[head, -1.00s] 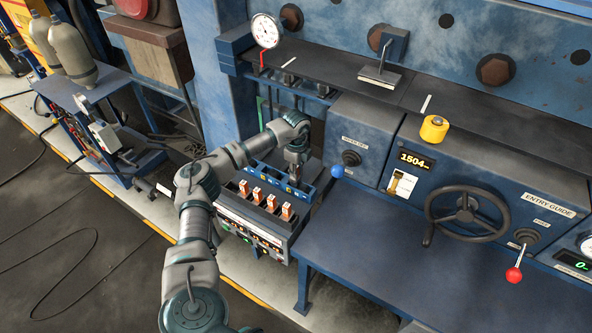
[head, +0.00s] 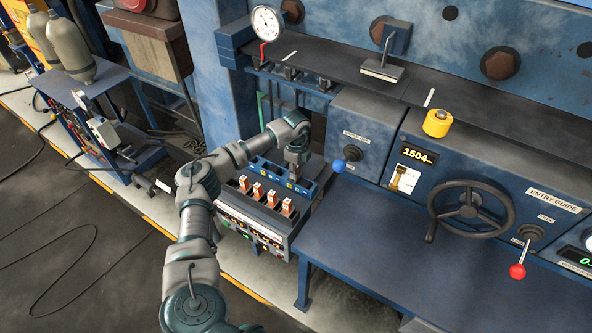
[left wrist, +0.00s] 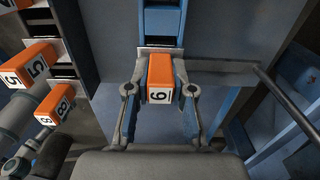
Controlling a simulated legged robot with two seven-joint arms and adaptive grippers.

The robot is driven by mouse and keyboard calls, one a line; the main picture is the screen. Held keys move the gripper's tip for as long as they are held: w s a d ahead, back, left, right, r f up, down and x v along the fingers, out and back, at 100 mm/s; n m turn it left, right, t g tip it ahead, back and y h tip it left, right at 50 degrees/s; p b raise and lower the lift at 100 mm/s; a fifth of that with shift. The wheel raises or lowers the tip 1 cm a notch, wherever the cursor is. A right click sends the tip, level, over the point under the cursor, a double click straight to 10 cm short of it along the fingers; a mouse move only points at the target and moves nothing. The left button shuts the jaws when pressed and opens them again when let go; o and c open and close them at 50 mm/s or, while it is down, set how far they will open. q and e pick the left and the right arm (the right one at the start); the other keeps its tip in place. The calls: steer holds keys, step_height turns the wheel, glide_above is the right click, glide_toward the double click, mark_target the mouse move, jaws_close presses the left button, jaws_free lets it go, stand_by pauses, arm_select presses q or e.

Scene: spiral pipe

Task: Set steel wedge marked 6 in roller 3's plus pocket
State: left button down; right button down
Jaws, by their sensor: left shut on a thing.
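The wedge (left wrist: 159,82), an orange block with a white end label, sits between the fingers of my left gripper (left wrist: 160,92) in the left wrist view. Its black digit reads as a 6 or a turned 9. My left gripper is shut on it. In the head view this gripper (head: 296,180) points down at the right end of a blue rack (head: 270,172) with several marked compartments; the wedge is hidden there. I cannot tell whether it touches the rack. I cannot make out roller 3's plus pocket. My right gripper is not in view.
Several orange-topped blocks (head: 258,189) stand in a row on the box in front of the blue rack. In the left wrist view, orange blocks marked 5 (left wrist: 30,66) and 8 (left wrist: 54,108) are at left. A blue bench (head: 390,250) at right is clear.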

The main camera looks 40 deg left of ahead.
arm_select(q)
steer(key=shift+a+f, duration=0.1)
steer(key=shift+f, duration=0.15)
steer(key=c, duration=0.9)
jaws_free()
step_height(320, 180, up, 12)
steer(key=shift+f, duration=0.1)
